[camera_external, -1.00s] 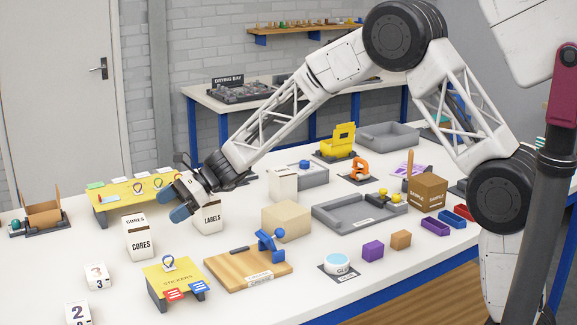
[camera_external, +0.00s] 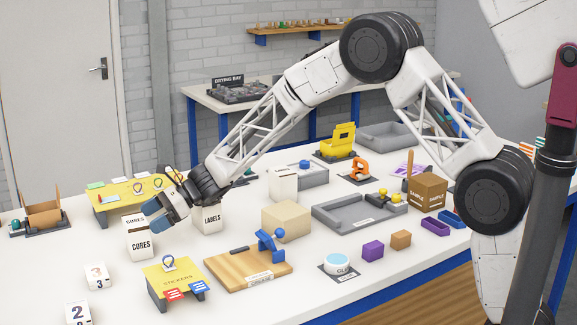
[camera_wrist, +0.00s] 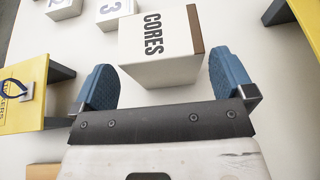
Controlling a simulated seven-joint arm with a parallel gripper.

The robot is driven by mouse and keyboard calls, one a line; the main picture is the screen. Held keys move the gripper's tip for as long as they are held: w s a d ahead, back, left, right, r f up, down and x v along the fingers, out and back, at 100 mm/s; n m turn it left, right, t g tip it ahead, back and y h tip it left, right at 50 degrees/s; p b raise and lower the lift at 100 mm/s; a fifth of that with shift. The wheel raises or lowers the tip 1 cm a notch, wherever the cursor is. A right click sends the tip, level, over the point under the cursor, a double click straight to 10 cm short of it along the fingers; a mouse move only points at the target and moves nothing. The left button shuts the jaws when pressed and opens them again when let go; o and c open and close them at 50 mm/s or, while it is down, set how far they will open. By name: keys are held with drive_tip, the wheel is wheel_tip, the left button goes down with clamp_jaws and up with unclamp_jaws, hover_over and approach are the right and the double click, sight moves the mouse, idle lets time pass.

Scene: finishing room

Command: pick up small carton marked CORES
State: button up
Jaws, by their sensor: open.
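The small carton marked CORES (camera_external: 141,246) is a white box with a brown strip along its top, standing upright on the white table at the left. In the wrist view the carton (camera_wrist: 160,45) lies just ahead of the fingers, between their lines. My gripper (camera_external: 158,207) is above and slightly right of the carton. In the wrist view my gripper (camera_wrist: 168,82) shows two blue padded fingers spread apart, with nothing held between them. I cannot tell whether a finger touches the carton.
A white LABELS carton (camera_external: 208,219) stands right behind my gripper. A yellow STICKERS stand (camera_external: 174,282) is in front of the CORES carton. White blocks numbered 3 (camera_external: 99,277) and 2 (camera_external: 78,312) are at front left. Another yellow stand (camera_external: 112,190) is behind.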

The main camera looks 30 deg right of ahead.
sight(126, 234)
drive_tip(key=shift+a+f, duration=0.1)
drive_tip(key=shift+a, duration=0.15)
drive_tip(key=shift+x, duration=2.5)
drive_tip(key=shift+w+f, duration=0.1)
drive_tip(key=shift+f, duration=0.05)
drive_tip(key=c, duration=0.8)
drive_tip(key=shift+o, duration=0.2)
drive_tip(key=shift+r, duration=5)
